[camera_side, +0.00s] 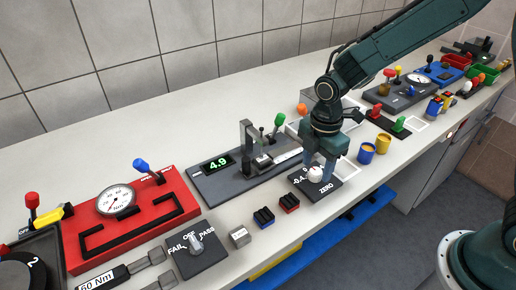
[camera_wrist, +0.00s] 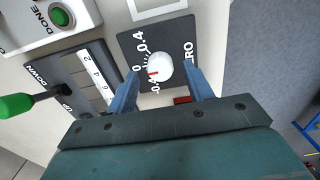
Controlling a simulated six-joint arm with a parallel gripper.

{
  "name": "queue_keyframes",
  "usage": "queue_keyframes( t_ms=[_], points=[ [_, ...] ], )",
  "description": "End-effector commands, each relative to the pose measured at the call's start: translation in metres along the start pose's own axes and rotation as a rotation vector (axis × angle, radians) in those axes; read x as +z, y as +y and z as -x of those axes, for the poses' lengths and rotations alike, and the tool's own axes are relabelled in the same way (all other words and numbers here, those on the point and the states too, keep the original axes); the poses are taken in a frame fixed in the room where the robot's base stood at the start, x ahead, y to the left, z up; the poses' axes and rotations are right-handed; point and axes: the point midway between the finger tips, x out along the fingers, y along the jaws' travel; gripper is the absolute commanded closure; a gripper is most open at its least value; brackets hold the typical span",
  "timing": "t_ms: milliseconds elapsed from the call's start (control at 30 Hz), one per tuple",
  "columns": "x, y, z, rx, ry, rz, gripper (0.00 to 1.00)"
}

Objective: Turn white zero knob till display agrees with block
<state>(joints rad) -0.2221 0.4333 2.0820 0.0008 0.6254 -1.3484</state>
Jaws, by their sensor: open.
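The white zero knob (camera_side: 315,174) sits on a dark plate marked ZERO (camera_side: 327,188). In the wrist view the knob (camera_wrist: 159,67) carries a red pointer mark near the 0 of its scale. My gripper (camera_wrist: 158,78) is open, one blue finger on each side of the knob; I cannot tell whether they touch it. In the side view my gripper (camera_side: 319,168) is down at the knob. The green display (camera_side: 217,163) on the grey gauge reads 4.9. A small grey block (camera_side: 240,236) stands at the front; its marking is too small to read.
Dark blocks, blue (camera_side: 264,217) and red (camera_side: 289,203), lie left of the zero plate. A PASS/FAIL switch (camera_side: 196,243) is at front left.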

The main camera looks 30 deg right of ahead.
Motion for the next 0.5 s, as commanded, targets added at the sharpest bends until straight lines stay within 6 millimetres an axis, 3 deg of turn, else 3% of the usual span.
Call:
queue_keyframes(
  t_ms=[200, 500],
  points=[
    [0.0001, -0.0005, -0.0117, -0.001, 0.000, 0.000, 0.49],
    [0.0001, -0.0004, -0.0127, 0.000, 0.000, 0.000, 0.49]
  ],
)
